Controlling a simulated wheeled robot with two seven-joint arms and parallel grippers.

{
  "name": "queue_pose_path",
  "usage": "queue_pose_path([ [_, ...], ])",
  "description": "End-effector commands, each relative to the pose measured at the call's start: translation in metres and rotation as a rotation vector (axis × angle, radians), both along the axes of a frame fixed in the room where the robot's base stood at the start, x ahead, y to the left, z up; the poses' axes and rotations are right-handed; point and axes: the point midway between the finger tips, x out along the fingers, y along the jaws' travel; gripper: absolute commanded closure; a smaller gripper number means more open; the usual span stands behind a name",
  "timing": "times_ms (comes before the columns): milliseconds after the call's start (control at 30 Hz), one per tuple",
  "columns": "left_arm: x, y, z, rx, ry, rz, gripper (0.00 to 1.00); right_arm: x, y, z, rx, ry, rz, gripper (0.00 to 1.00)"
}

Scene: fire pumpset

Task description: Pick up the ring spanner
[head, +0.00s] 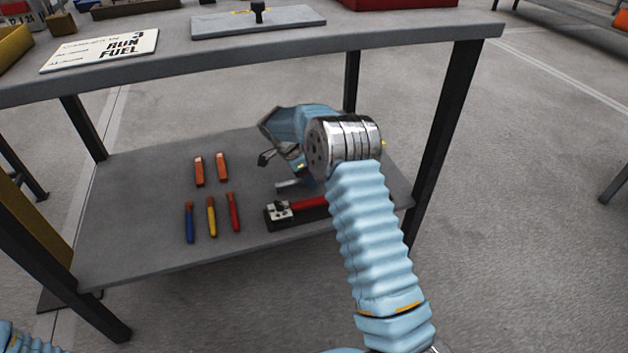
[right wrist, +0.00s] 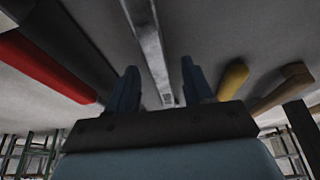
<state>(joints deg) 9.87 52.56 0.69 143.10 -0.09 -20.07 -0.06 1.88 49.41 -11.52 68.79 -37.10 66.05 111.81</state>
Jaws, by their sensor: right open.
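The ring spanner (head: 293,184) is a silver bar on the lower shelf, mostly hidden by my right arm in the head view. In the right wrist view a long grey metal bar (right wrist: 148,38), apparently the spanner, runs between the fingers, with clear space on both sides. My right gripper (head: 281,160) is over the lower shelf beside the spanner. Its two dark fingers show apart in the right wrist view (right wrist: 159,78), and nothing is gripped. My left gripper is out of frame; only a bit of my left arm shows at the lower left corner.
On the lower shelf (head: 140,190), a red-handled tool (head: 308,206) lies close in front of the spanner. Several orange, red, yellow and blue tools lie to the left.

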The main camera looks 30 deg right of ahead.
Motion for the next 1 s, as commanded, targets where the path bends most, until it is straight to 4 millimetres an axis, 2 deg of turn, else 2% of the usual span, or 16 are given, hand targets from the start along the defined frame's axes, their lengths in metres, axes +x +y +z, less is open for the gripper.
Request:
queue_pose_path([
  [67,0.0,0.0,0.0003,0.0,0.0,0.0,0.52,0.0001,0.0002,0.0006,0.0,0.0,0.0,0.49],
  [400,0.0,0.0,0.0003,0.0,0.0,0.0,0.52,0.0001,0.0003,0.0007,0.0,0.0,0.001,1.0],
  [833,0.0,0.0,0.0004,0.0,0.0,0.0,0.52,0.0002,0.0001,0.0017,-0.001,-0.001,0.0,1.0],
  [1000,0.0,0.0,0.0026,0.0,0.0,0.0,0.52,0.0005,0.0002,0.0104,-0.001,-0.002,0.001,1.0],
])
